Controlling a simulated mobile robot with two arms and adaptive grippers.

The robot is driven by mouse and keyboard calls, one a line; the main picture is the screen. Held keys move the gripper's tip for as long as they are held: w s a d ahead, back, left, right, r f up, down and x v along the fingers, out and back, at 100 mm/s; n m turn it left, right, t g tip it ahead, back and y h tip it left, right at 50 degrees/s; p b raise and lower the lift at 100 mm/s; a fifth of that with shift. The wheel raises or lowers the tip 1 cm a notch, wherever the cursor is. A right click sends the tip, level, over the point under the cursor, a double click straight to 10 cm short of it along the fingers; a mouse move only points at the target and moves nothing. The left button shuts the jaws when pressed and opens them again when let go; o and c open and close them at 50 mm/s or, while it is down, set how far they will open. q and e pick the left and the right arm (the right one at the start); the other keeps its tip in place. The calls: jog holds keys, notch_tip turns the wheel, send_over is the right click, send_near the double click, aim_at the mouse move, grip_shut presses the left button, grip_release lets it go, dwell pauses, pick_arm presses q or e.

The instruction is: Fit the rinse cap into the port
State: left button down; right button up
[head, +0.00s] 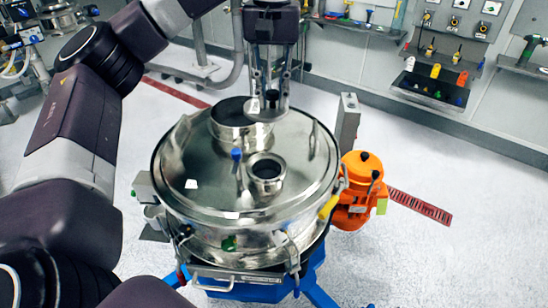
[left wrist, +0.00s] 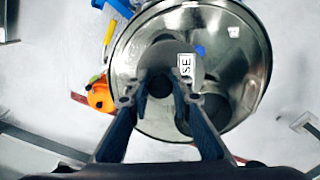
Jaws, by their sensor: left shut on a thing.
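My left gripper (head: 270,96) comes down from the top of the head view and is shut on the dark knob of the rinse cap (head: 265,115), a grey metal disc. It holds the cap over the far part of the sifter's round lid. The left wrist view shows the cap (left wrist: 160,60) beyond the fingertips (left wrist: 160,96), with a white label partly reading "SE". The small port (head: 266,168), a short metal collar with a dark opening, stands nearer the camera on the lid, apart from the cap. I cannot make it out surely in the wrist view. My right gripper is not in view.
A blue-tipped lever (head: 237,158) rises beside the port. An orange motor (head: 358,190) sits at the sifter's right. Tool shelves line the back wall; the floor at right is clear.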

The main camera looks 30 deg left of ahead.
aim_at(270, 108)
pick_arm(q)
jog(key=f, duration=0.5)
jog(key=shift+s+f+b, duration=0.2)
jog(key=shift+s+b, duration=0.1)
jog(key=shift+s, duration=0.05)
jog(key=f, duration=0.6)
jog(key=shift+w+f, duration=0.2)
jog(key=shift+w, duration=0.05)
notch_tip(270, 108, down, 5)
jog(key=shift+r+p, duration=0.1)
jog(key=shift+p, duration=0.9)
jog(key=c, duration=1.7)
grip_release()
jog(key=shift+c, duration=0.2)
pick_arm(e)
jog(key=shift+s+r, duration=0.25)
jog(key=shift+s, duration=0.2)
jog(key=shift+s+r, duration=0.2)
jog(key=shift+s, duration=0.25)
